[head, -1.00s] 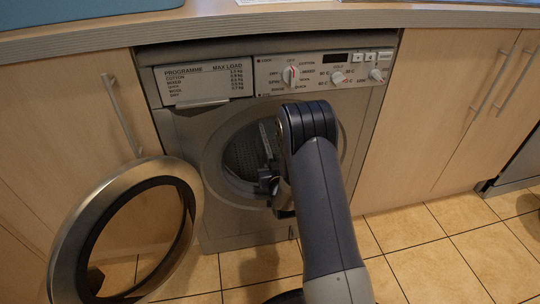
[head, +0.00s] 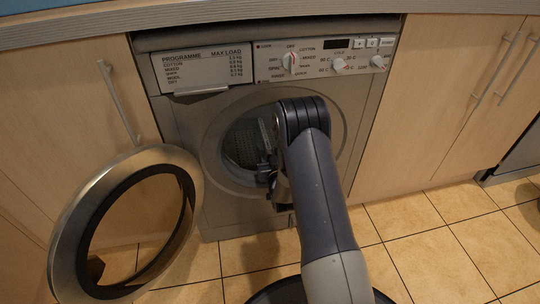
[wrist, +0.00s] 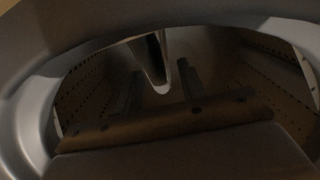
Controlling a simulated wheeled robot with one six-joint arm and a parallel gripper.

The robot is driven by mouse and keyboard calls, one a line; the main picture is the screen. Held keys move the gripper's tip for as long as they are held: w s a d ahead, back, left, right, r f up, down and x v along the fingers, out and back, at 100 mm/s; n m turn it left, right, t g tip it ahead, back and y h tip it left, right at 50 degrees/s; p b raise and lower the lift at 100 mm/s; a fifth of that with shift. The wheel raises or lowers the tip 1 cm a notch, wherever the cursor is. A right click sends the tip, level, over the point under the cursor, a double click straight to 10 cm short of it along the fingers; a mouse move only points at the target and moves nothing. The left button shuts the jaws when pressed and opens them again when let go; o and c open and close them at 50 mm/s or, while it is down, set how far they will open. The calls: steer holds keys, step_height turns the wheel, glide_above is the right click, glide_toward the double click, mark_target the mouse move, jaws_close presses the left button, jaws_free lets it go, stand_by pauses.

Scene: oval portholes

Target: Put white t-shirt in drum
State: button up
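The drum (head: 243,145) of the front-loading washing machine shows through its round opening, with a perforated grey inner wall. It also shows in the wrist view (wrist: 240,75), dim inside. My gripper (head: 266,172) is at the drum opening, partly hidden by my arm. In the wrist view its two fingers (wrist: 160,88) stand apart, pointing into the drum, with no cloth between them. A smooth pointed grey shape (wrist: 152,62) hangs from above behind the fingers; it looks like part of the drum. No white t-shirt is visible in any view.
The round door (head: 65,250) stands wide open at the left. The control panel (head: 320,62) is above the opening. Wooden cupboards (head: 440,110) flank the machine under a worktop (head: 250,14).

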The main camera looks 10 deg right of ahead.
steer(key=shift+o, duration=1.2)
steer(key=shift+s, duration=0.1)
steer(key=s+r+p, duration=0.1)
steer(key=s+p, duration=0.2)
steer(key=s, duration=0.7)
steer(key=shift+s, duration=0.3)
